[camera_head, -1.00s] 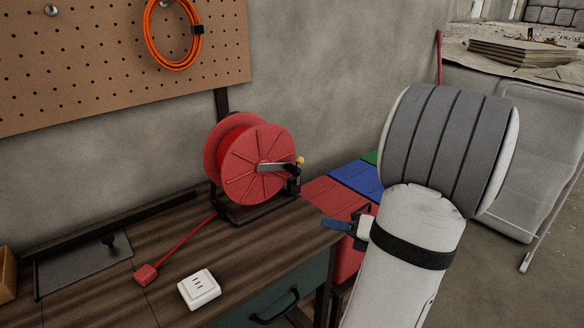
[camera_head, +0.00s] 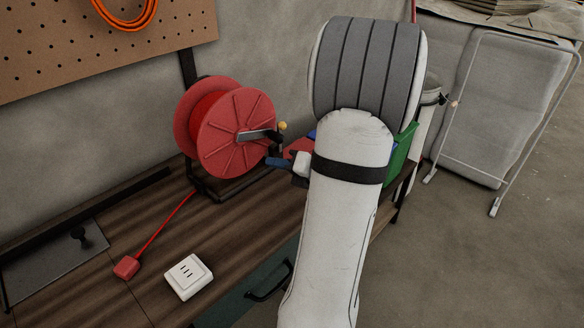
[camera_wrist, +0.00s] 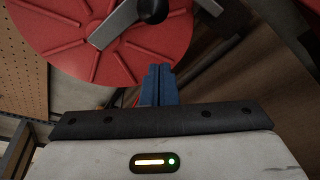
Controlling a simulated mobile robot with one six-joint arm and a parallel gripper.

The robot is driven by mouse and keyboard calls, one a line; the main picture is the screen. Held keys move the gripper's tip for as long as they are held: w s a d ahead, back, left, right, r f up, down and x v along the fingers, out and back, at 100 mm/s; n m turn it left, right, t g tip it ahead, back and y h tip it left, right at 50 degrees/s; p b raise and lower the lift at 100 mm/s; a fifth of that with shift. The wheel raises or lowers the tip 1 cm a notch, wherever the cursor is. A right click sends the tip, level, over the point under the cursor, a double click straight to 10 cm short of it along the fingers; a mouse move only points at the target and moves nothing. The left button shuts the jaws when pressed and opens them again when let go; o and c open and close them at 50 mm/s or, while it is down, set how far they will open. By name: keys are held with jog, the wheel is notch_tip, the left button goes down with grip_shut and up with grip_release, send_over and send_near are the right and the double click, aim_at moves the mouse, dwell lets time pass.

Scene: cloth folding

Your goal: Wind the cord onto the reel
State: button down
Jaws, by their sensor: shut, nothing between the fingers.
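The red cord reel (camera_head: 222,130) stands on a black stand at the back of the workbench. The red cord (camera_head: 163,232) runs from the reel down to a red plug (camera_head: 126,267) on the bench. In the wrist view the shut fingers (camera_wrist: 159,82) point at the lower edge of the reel disc (camera_wrist: 105,45).
A white socket block (camera_head: 188,276) sits on the bench near the plug. A dark metal plate (camera_head: 50,258) lies at the left. A pegboard (camera_head: 80,40) with an orange cable coil is on the wall. A green bin (camera_head: 403,155) stands behind my arm.

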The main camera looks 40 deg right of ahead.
jog(key=shift+x, duration=0.95)
jog(key=shift+d+r, duration=0.65)
jog(key=shift+d, duration=0.2)
jog(key=shift+d+r, duration=0.65)
jog(key=shift+d, duration=0.15)
